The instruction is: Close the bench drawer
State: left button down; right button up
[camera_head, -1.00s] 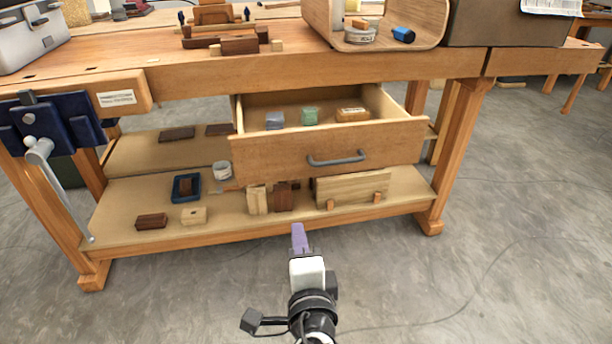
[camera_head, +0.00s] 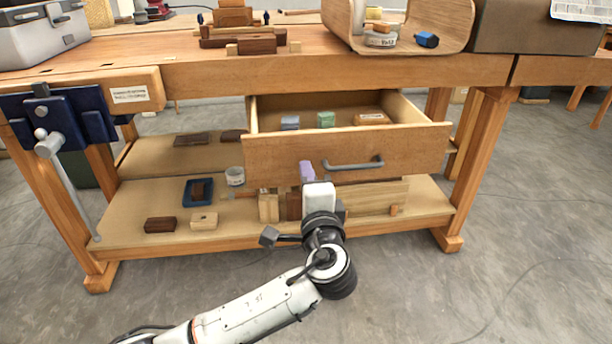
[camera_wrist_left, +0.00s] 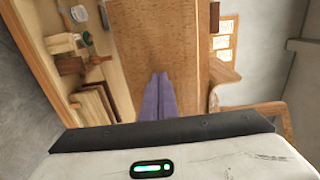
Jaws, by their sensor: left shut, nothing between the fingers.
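The bench drawer (camera_head: 400,153) is pulled out from under the wooden workbench top and stands open. Its front carries a grey bar handle (camera_head: 352,164). Inside lie a grey-blue block, a green block (camera_head: 326,119) and a light wooden block. My left gripper (camera_head: 307,170) is shut and empty, its purple fingers in front of the drawer front, left of the handle. In the left wrist view the shut fingers (camera_wrist_left: 158,98) point at the wooden drawer front (camera_wrist_left: 150,40); I cannot tell whether they touch it. My right gripper is not in view.
A lower shelf (camera_head: 140,212) below the drawer holds several wood pieces, a blue tray (camera_head: 190,192) and a white tub (camera_head: 235,176). A blue vise (camera_head: 90,117) is at the bench's left end. The floor in front is mostly clear.

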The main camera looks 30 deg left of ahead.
pick_arm(q)
jog(key=shift+w+a, duration=0.25)
jog(key=shift+w, duration=0.15)
